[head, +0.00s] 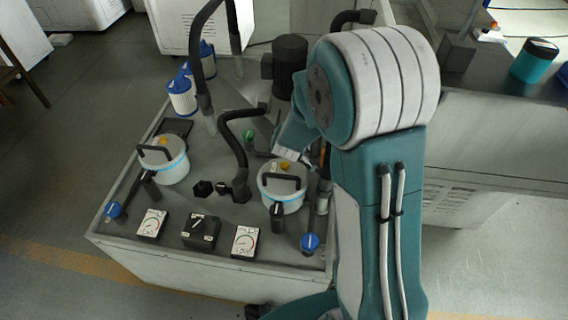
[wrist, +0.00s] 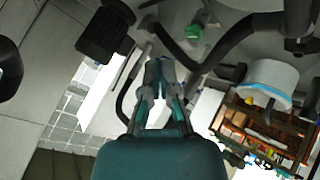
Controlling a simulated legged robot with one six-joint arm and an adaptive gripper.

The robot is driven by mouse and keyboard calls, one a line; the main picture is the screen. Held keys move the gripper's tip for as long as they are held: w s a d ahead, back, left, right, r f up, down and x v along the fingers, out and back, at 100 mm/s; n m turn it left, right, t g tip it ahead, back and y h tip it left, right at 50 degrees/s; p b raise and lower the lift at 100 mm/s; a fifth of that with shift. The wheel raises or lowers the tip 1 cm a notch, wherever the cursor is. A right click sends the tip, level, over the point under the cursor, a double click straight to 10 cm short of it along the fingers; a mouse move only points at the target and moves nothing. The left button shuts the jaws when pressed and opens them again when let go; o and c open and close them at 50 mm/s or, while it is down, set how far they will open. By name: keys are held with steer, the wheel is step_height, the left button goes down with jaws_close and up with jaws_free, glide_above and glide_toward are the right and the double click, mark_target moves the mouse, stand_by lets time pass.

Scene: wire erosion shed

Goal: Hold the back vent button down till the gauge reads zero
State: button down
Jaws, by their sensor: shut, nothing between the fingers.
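Two pale pots with dark lid handles stand on the grey bench top, the left pot (head: 165,170) a little farther back than the right pot (head: 282,198). A small yellow button shows on the left lid (head: 163,140) and on the right lid (head: 284,166). I cannot tell which button is the back vent. Two dial gauges, left (head: 152,223) and right (head: 245,241), sit at the front; their readings are too small to tell. My gripper (head: 288,153) is near the right pot's lid; contact cannot be told. In the wrist view its fingers (wrist: 160,72) are shut and empty.
A dark switch box (head: 200,231) sits between the gauges. Blue-handled valves flank the pots, left (head: 115,210) and right (head: 310,242). A black hose (head: 236,150) curves beside the right pot. A green knob (wrist: 193,30) and dark motor (head: 290,65) are behind.

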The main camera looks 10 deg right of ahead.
mark_target(285, 165)
stand_by(0.3)
steer(key=shift+f, duration=4.45)
steer(key=shift+f, duration=0.35)
steer(key=shift+f, duration=0.15)
